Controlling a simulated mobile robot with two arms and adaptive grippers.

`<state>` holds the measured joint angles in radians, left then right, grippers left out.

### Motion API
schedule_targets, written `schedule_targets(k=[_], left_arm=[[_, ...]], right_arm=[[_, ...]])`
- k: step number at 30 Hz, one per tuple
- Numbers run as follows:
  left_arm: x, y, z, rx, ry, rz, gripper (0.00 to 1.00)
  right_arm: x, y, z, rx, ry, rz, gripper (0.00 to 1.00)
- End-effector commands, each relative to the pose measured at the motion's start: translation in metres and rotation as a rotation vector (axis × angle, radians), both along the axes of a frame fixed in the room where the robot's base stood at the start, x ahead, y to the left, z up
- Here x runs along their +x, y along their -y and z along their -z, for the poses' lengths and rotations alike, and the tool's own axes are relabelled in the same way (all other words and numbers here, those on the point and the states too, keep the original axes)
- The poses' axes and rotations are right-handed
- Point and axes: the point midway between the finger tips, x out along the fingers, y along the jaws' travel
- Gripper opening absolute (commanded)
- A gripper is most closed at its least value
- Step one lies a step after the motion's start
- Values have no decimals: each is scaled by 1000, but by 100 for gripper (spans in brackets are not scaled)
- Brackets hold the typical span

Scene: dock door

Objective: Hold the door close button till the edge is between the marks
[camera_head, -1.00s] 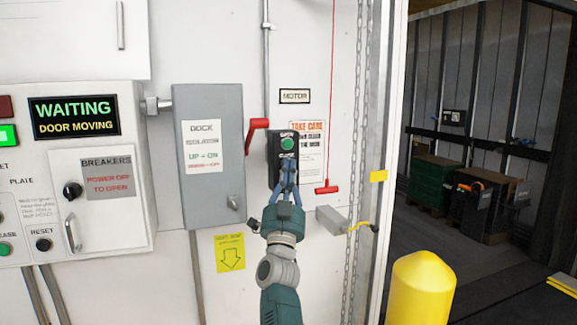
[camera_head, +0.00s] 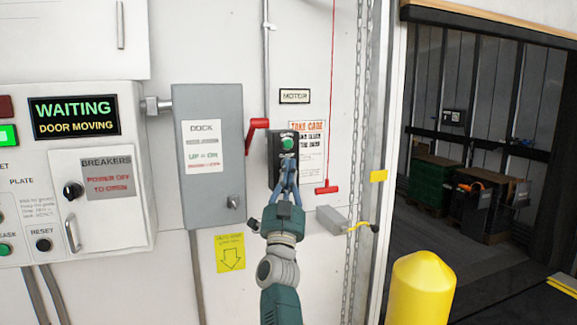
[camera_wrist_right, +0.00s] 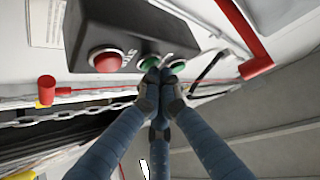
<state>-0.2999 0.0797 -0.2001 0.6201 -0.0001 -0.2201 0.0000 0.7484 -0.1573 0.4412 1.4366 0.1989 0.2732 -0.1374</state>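A dark control box (camera_head: 274,165) hangs on the white wall. Its top green button (camera_head: 287,144) shows above my right gripper (camera_head: 287,164). In the wrist view the box (camera_wrist_right: 125,30) has a red button (camera_wrist_right: 104,60), a middle green button (camera_wrist_right: 149,63) and an end green button (camera_wrist_right: 178,66). My right gripper (camera_wrist_right: 160,77) has its blue-grey fingers drawn together, with the tips at the middle green button, partly covering it; I cannot tell how far it is pressed. My left gripper is out of view.
The panel display (camera_head: 74,117) reads "WAITING, DOOR MOVING". A grey isolator box (camera_head: 210,185) with a red lever (camera_head: 256,127) is left of the control box. A red pull handle (camera_head: 327,189), a chain (camera_head: 356,200) and a yellow bollard (camera_head: 421,290) are to the right.

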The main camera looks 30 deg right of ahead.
Motion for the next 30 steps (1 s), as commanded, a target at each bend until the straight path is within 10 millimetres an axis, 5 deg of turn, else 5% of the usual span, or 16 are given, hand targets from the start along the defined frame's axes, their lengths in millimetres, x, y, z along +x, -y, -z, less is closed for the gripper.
schedule_targets(k=[30], left_arm=[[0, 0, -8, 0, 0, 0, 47]], right_arm=[[-15, -4, 1, 1, 0, -1, 0]])
